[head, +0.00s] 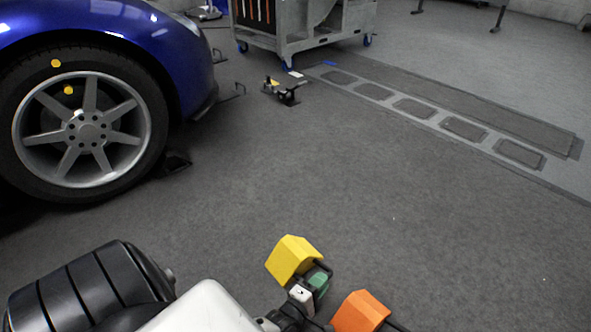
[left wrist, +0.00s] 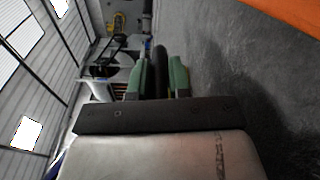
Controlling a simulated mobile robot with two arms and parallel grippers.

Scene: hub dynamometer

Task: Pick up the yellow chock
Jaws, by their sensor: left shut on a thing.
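The yellow chock (head: 291,259) is near the bottom centre of the head view, close to my left arm. My left gripper (head: 314,284), with green finger pads, is at its lower right side, partly covered by the hand. In the left wrist view, the green pads of the left gripper (left wrist: 160,78) are closed on a dark bar, which appears to be the chock's handle. Whether the chock touches the floor is unclear. My right gripper is not in view.
An orange chock (head: 361,312) is just right of the left gripper. A blue car with a silver wheel (head: 83,129) stands at the left. A grey cart (head: 303,38) stands at the back, beside floor plates (head: 415,107). The middle floor is clear.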

